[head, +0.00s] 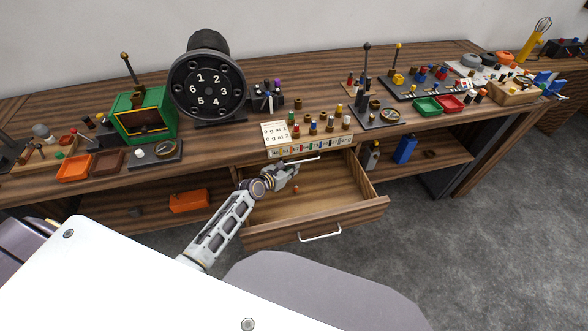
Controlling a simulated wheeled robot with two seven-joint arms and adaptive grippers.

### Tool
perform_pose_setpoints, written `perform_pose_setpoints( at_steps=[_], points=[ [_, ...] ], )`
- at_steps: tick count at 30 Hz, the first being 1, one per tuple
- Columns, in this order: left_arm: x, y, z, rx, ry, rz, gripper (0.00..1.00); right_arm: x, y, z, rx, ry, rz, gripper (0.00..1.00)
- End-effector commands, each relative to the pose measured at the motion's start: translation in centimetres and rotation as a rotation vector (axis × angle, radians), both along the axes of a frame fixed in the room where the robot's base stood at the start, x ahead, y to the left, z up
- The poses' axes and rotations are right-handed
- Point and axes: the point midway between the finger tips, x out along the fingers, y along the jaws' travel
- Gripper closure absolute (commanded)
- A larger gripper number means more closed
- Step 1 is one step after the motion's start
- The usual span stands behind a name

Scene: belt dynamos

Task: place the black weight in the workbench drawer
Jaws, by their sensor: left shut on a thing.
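My left gripper (287,174) is over the back part of the open workbench drawer (340,220), near the front edge of the bench. It is shut on what looks like a thin pale bar (305,159) across its fingertips. The fingers are small here and the exact grip is hard to see. The drawer is pulled out, with a white handle on its front, and its visible floor is mostly bare. A small orange spot shows just below the gripper. I cannot single out the black weight among the dark things on the bench. My right gripper is not in view.
A black numbered dial (209,88) and a green box (143,118) stand on the bench at left. A white label board (308,146) sits above the drawer. Green (427,107) and red (449,103) trays lie to the right. A blue container (405,149) stands on the lower shelf.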

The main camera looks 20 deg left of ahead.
Motion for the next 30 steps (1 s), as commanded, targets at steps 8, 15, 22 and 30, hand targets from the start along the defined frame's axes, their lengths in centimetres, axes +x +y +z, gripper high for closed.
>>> perform_pose_setpoints(
  at_steps=[8,15,22,30],
  points=[
    [1.6,-0.5,-1.6,0.000,0.000,0.001,1.00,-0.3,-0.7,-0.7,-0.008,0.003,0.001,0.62],
    [1.7,-0.6,-1.7,-0.001,0.000,0.001,1.00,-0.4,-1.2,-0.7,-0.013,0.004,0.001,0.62],
    [1.7,-0.6,-1.9,-0.001,0.001,0.002,1.00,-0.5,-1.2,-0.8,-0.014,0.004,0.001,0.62],
    [1.7,-0.6,-1.9,0.000,0.001,0.001,0.62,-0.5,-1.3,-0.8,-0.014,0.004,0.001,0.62]
  ],
)
